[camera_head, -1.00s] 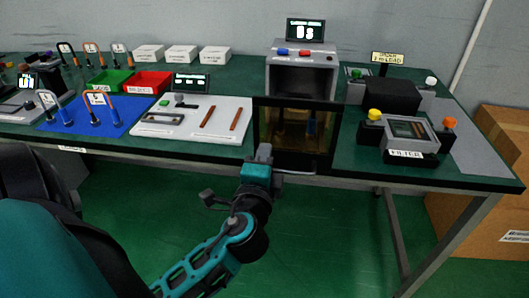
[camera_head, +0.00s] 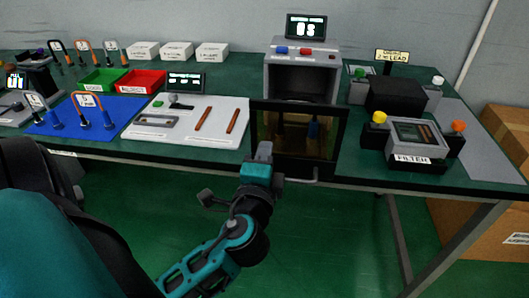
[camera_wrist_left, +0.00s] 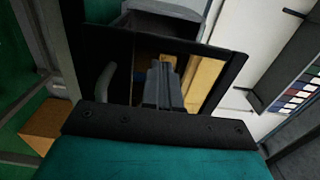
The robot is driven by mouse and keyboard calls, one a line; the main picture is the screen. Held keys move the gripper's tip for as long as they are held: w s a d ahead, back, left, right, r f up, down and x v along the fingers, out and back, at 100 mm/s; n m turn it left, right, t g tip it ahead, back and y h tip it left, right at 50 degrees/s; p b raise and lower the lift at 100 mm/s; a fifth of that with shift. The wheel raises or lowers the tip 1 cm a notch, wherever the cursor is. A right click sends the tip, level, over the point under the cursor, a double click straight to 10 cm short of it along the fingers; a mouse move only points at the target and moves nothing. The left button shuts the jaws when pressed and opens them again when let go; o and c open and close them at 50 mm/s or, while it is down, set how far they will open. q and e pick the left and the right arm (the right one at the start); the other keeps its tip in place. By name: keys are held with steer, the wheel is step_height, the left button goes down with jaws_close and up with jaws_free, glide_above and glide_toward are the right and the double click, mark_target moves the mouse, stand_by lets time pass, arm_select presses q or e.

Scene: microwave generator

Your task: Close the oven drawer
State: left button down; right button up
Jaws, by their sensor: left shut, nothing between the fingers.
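The oven (camera_head: 302,68) is a grey box with an open front on the table. Its dark-framed glass front (camera_head: 342,140) is open, out in front of the box at the table's front edge. A metal handle (camera_head: 300,181) is along its lower edge and also shows in the wrist view (camera_wrist_left: 106,82). My left gripper (camera_head: 264,150) is shut and empty, in front of the left part of the glass. In the wrist view its fingers (camera_wrist_left: 161,84) point at the glass (camera_wrist_left: 203,82), beside the handle; contact cannot be told. My right gripper is not in view.
A white board (camera_head: 185,142) with small parts lies left of the oven. A filter device (camera_head: 417,137) and a black box (camera_head: 396,94) stand to its right. The table's front edge (camera_head: 385,183) is close to my arm. A cardboard box (camera_head: 500,220) stands at the right.

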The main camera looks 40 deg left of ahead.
arm_select(q)
steer(key=shift+w, duration=0.1)
steer(key=p+x, duration=0.1)
steer(key=x, duration=1.7)
steer(key=shift+a, duration=0.15)
steer(key=shift+a+r, duration=0.15)
steer(key=shift+r, duration=0.1)
steer(key=shift+a+r, duration=0.1)
steer(key=shift+r, duration=0.1)
steer(key=shift+f, duration=0.1)
